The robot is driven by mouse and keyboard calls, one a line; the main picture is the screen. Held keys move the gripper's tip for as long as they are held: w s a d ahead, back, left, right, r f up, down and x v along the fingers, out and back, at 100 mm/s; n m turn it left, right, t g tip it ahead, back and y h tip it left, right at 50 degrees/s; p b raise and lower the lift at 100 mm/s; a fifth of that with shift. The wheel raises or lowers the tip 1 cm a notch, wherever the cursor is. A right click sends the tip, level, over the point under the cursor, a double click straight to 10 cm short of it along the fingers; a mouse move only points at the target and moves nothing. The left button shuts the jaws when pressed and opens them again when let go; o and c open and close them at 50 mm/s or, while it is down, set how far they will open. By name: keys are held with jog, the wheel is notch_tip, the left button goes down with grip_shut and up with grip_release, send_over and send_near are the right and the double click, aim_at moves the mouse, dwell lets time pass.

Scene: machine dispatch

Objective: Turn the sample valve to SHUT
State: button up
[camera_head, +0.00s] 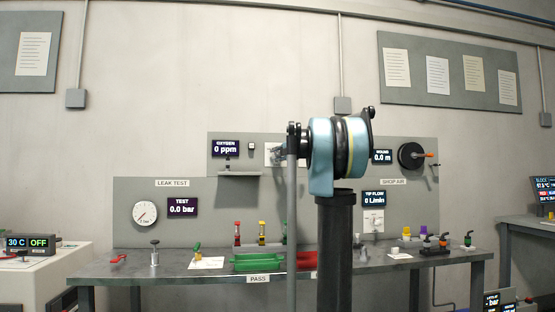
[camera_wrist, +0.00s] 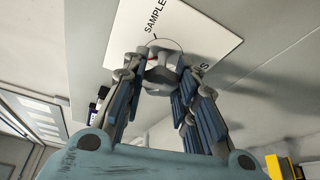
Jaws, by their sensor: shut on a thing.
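The sample valve knob (camera_wrist: 161,72) is a grey lobed knob in the wrist view, on a white plate (camera_wrist: 203,38) that reads "SAMPLE". Other lettering on the plate is partly covered by my fingers. My gripper (camera_wrist: 160,82) has a finger on either side of the knob and is shut on it. A small red mark shows by the knob's left side; which setting it points to cannot be told. In the head view, the white plate (camera_head: 268,147) shows on the grey panel, with the knob hidden behind my arm and gripper.
The bench (camera_head: 190,270) below holds a green tray (camera_head: 257,263), a red tray (camera_head: 306,261) and several fittings. A dial gauge (camera_head: 145,212) and small displays are on the panel. A yellow object (camera_wrist: 277,167) shows low right in the wrist view.

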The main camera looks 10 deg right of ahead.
jog(key=shift+f+n, duration=0.15)
jog(key=shift+n, duration=0.25)
jog(key=o, duration=1.1)
jog(key=shift+a, duration=0.1)
jog(key=shift+s+d, duration=0.3)
jog(key=shift+s, duration=0.25)
jog(key=v, duration=1)
jog(key=shift+s+d+r, duration=0.1)
jog(key=shift+s+r, duration=0.2)
jog(key=shift+r, duration=0.05)
